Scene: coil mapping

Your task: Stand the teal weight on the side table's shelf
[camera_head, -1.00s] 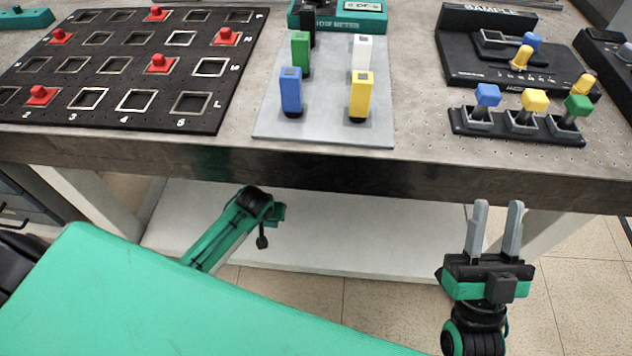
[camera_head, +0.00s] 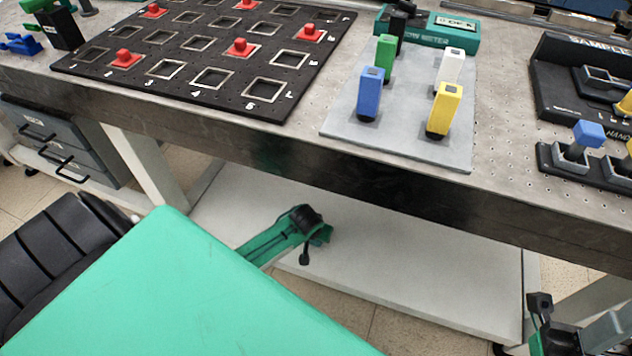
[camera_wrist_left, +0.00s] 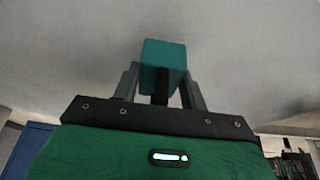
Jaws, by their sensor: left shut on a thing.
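In the left wrist view, my left gripper (camera_wrist_left: 161,88) is shut on the teal weight (camera_wrist_left: 164,55), a teal block with a dark stem between the fingers. A broad pale surface lies behind it; I cannot tell whether they touch. In the head view, part of a green and black arm of mine shows below the bench edge, but the left fingers and the weight are not visible. My right gripper (camera_head: 590,334) is cut off at the bottom right, and its opening is unclear. A white low shelf (camera_head: 430,285) lies under the bench; I cannot tell whether it is the side table's.
The bench (camera_head: 300,150) carries a black grid board (camera_head: 215,75) with red pegs and a grey plate (camera_head: 405,135) with coloured blocks. A black chair (camera_head: 60,245) and a drawer unit (camera_head: 60,145) stand at the left. The low shelf's visible right part is clear.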

